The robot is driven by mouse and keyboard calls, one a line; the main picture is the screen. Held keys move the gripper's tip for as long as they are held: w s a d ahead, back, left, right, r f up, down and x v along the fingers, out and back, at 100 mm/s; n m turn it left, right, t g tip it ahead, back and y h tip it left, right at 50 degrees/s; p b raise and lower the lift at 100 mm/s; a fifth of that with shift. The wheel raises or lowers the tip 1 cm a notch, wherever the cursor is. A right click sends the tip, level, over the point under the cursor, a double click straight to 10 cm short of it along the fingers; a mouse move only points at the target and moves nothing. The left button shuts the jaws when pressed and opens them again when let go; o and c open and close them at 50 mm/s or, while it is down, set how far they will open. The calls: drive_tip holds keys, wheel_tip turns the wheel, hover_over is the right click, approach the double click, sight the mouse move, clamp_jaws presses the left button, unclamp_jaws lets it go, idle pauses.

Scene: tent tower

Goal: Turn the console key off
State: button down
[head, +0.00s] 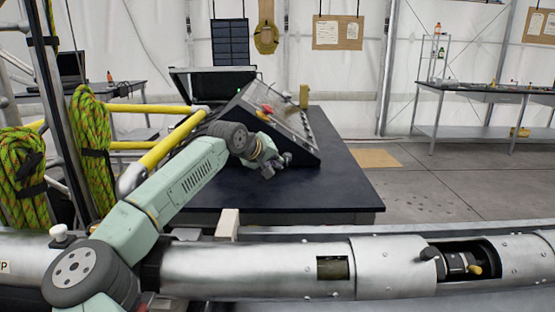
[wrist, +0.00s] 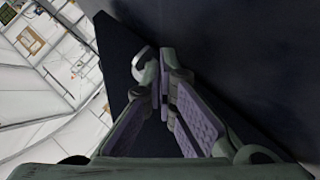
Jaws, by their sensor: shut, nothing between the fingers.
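The console (head: 284,120) is a sloped dark panel with a black side, standing on a dark table (head: 345,185). A red part (head: 267,108) and a yellowish upright part (head: 304,96) show on its face. I cannot make out which part is the key. My gripper (head: 280,162) is in front of the console's lower side, above the tabletop, apart from the panel face as far as I can tell. In the wrist view my gripper (wrist: 163,85) has its fingers together with nothing between them. A dark flat surface fills much of that view.
A metal cylinder (head: 250,265) with an open recess lies across the front. Yellow rails (head: 150,109) and coiled green ropes (head: 90,140) stand at the left. A case with a raised lid (head: 212,84) is behind the console. The table's right part is clear.

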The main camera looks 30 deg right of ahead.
drive_tip(key=shift+d+f, duration=0.1)
drive_tip(key=shift+f, duration=0.65)
drive_tip(key=shift+s+d+r, duration=0.3)
drive_tip(key=shift+s+d, duration=0.1)
drive_tip(key=shift+s, duration=0.05)
drive_tip(key=shift+s+a+r, duration=0.1)
drive_tip(key=shift+s+r, duration=0.05)
drive_tip(key=shift+r, duration=0.05)
drive_tip(key=v, duration=0.5)
drive_tip(key=w+v, duration=0.1)
drive_tip(key=v, duration=0.2)
drive_tip(key=shift+s+a+r+p, duration=0.1)
drive_tip(key=shift+a+r+p, duration=0.05)
drive_tip(key=shift+r+p, duration=0.15)
